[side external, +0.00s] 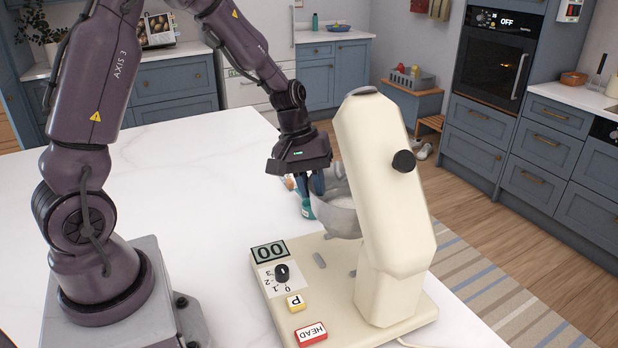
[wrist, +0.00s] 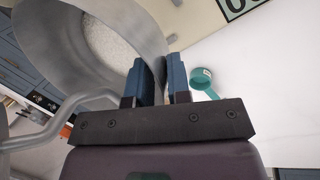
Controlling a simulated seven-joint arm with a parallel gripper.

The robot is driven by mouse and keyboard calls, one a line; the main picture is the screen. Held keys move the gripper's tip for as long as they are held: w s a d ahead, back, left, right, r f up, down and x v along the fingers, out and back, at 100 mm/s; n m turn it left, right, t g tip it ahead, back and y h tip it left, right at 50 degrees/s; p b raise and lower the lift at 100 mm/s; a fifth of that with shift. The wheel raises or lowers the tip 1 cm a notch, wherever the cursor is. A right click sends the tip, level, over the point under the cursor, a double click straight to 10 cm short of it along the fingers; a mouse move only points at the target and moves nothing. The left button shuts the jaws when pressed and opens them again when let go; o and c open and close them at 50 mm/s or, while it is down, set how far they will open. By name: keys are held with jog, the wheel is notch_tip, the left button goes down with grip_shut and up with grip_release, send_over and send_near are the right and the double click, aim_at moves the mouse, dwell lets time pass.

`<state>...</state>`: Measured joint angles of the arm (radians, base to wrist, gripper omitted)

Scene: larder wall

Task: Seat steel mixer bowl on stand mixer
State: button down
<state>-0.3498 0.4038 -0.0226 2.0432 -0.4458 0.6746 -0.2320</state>
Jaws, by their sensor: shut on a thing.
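The steel mixer bowl (side external: 341,217) is off the table, partly hidden behind the cream stand mixer (side external: 385,190). In the wrist view the bowl (wrist: 150,25) fills the upper left, with white grainy stuff inside and a wire handle at its side. My gripper (side external: 317,192) points down at the bowl's near side. In the wrist view its blue fingers (wrist: 162,72) are shut on the bowl's wall at the rim. The mixer head is tilted up.
The mixer base carries a display (side external: 269,252) reading 00, a dial (side external: 282,272), a P button (side external: 296,302) and a red HEAD button (side external: 310,333). A teal measuring cup (wrist: 203,80) lies on the white worktop (side external: 190,180) near my gripper.

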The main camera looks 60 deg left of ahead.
jog(key=shift+f, duration=3.8)
jog(key=c, duration=1)
grip_release()
jog(key=shift+f, duration=0.1)
jog(key=v, duration=1.3)
jog(key=s+d+r+m+t+y, duration=0.1)
jog(key=s+d+r+m, duration=0.2)
jog(key=s+r, duration=0.1)
jog(key=s+d+r+m+t+y, duration=0.1)
jog(key=s+d+r+m, duration=0.3)
jog(key=s, duration=0.1)
jog(key=s+d+r+m+t, duration=0.1)
jog(key=s+d+r+m, duration=0.2)
jog(key=s+r, duration=0.1)
jog(key=shift+s+d+r+t+y, duration=0.15)
jog(key=shift+s+t+y, duration=0.05)
jog(key=shift+s, duration=0.2)
jog(key=shift+s+d+r+t+y, duration=0.1)
jog(key=shift+s+r+t+y, duration=0.1)
jog(key=shift+s, duration=0.25)
